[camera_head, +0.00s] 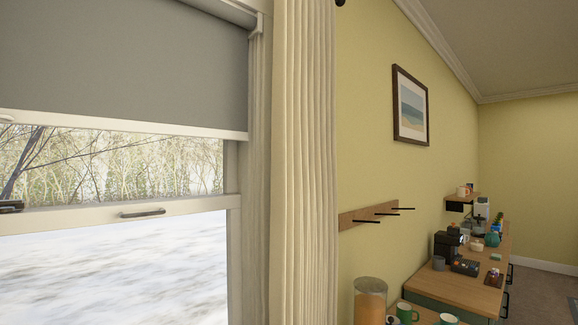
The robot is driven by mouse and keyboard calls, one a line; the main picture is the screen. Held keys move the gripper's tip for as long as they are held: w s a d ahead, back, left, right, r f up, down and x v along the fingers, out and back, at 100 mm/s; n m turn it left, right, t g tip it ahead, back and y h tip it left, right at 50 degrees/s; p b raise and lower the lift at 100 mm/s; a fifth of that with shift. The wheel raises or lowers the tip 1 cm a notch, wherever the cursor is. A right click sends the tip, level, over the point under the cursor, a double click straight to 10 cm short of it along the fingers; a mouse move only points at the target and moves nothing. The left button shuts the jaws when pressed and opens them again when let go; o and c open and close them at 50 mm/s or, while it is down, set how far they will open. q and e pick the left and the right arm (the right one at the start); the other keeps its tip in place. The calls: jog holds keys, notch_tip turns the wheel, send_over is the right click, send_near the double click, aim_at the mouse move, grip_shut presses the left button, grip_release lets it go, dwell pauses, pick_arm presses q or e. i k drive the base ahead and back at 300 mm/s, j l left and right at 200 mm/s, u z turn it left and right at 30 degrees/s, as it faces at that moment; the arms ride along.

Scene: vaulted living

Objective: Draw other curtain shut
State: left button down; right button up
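A cream curtain (306,165) hangs in vertical folds at the right side of the window, gathered into a narrow bundle. It covers part of the window frame's right edge and the wall beside it. The window (120,260) to its left is uncovered by the curtain. No other curtain shows in this view. Neither of my grippers is in view.
A grey roller blind (130,65) covers the window's upper part. Right of the curtain, a wooden peg rail (367,215) sticks out from the yellow wall. Below stand mugs (407,312) and a wooden counter (455,287) with a coffee machine (447,245).

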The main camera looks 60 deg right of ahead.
aim_at(278, 172)
jog(key=z, duration=1.75)
